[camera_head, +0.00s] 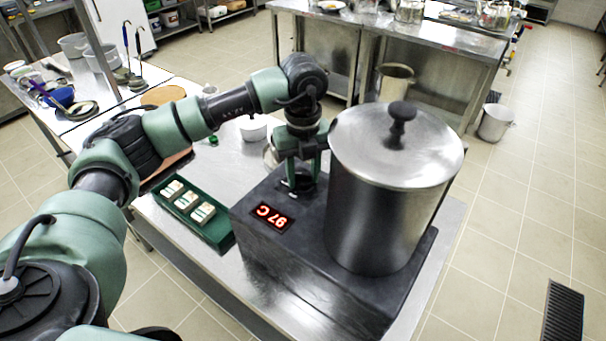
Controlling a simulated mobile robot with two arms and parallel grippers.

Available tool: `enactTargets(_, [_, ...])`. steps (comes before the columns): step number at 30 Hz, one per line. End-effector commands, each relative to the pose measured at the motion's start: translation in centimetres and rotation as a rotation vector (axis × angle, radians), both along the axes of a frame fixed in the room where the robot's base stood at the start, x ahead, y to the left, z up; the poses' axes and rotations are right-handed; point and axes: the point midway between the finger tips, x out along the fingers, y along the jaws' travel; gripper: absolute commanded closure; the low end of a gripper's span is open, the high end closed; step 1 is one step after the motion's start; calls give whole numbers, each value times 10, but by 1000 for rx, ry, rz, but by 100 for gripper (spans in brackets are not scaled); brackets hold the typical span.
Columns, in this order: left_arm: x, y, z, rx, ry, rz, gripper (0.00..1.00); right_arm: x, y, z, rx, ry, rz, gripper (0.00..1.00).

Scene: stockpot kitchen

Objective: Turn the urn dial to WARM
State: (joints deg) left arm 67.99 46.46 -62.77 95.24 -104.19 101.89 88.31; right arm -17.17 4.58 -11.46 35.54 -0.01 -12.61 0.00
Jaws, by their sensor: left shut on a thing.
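The urn (390,215) is a tall steel pot with a domed lid and a black knob on top. It stands on a dark grey base (285,290) on the steel table. A red display (271,217) on the base's top reads 97C, turned upside down in this view. My left gripper (299,178) points down at the back left of the base, shut on the dark urn dial (301,185). The fingers mostly hide the dial, so its setting and the WARM mark cannot be read. My right gripper is not in view.
A green tray (212,233) with a few pale packets lies left of the base. A white cup (253,129) stands behind. A steel pot (394,82) is beyond the urn. The urn stands close on the right of my left gripper.

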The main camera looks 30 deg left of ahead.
Motion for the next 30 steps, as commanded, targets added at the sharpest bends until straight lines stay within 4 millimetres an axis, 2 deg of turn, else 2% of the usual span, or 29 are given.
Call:
enactTargets(6, [1, 1, 1, 1, -4, 1, 100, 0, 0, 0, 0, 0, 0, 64])
enactTargets(7, [1, 1, 1, 1, -4, 1, 60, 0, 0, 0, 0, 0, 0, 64])
enactTargets(9, [1, 1, 1, 1, -4, 1, 41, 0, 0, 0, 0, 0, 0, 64])
enactTargets(20, [1, 0, 3, 0, -3, -1, 41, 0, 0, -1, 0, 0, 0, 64])
enactTargets(23, [1, 0, 12, -1, -5, -1, 41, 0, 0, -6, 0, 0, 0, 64])
enactTargets(30, [2, 0, 53, -1, -7, -1, 41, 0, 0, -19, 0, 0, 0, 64])
